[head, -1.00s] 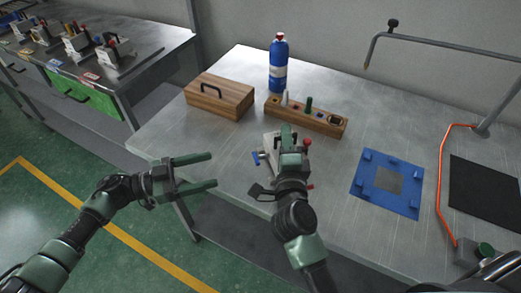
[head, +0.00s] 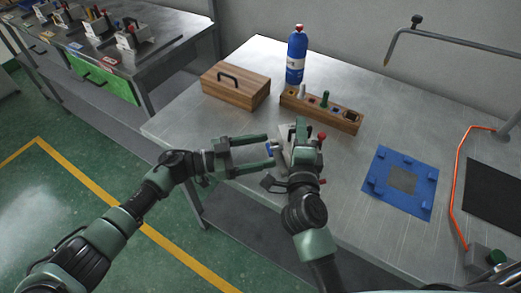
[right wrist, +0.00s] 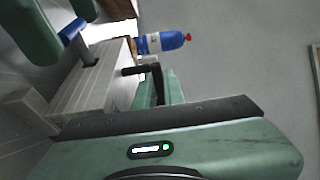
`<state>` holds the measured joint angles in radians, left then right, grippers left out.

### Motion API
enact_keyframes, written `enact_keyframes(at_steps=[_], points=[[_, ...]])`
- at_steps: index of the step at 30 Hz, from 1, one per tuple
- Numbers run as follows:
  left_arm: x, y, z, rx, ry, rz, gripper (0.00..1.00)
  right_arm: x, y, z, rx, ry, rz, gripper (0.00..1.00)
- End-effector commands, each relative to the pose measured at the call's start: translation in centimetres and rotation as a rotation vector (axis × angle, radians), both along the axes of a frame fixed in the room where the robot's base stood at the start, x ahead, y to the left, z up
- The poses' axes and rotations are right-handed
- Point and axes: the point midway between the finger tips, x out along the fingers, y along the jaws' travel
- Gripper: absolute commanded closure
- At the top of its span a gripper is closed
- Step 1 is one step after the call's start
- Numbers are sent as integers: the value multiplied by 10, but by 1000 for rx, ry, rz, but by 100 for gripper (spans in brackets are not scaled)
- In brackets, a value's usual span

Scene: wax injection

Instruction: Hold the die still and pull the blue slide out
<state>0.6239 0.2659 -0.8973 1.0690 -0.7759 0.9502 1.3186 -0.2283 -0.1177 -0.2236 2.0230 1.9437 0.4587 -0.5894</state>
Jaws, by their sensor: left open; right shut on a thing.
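The die (head: 286,148) is a pale grey block near the table's front edge, mostly hidden under my right gripper in the head view. It shows larger in the right wrist view (right wrist: 92,88). My right gripper (head: 305,148) is shut on the die from above. The blue slide (head: 269,150) sticks out of the die's left side; its blue end also shows in the right wrist view (right wrist: 73,30). My left gripper (head: 270,151) is open, its two fingers on either side of the blue end. I cannot tell whether they touch it.
A wooden box (head: 236,86), a wooden block with several tools (head: 320,112) and a blue bottle (head: 297,55) stand behind the die. A blue mat (head: 400,183) lies to the right, beyond it an orange cord (head: 456,180) and a black pad (head: 497,195).

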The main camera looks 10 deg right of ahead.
Motion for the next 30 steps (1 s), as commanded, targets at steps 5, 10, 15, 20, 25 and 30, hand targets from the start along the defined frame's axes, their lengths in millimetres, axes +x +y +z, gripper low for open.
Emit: enact_keyframes(at_steps=[5,10,15,20,25,30], points=[[0,0,0,0,0,0,32,0,0,-3,1,5,0,100],[0,0,0,0,0,0,79,0,0,-3,1,5,0,100],[0,1,0,0,0,0,100,0,0,-3,1,5,0,100],[0,10,-1,2,0,2,100,0,0,-3,1,6,0,100],[-1,28,0,1,0,2,100,0,0,-3,0,6,-1,100],[-1,28,0,0,0,2,100,0,-1,-3,-1,6,-4,100]])
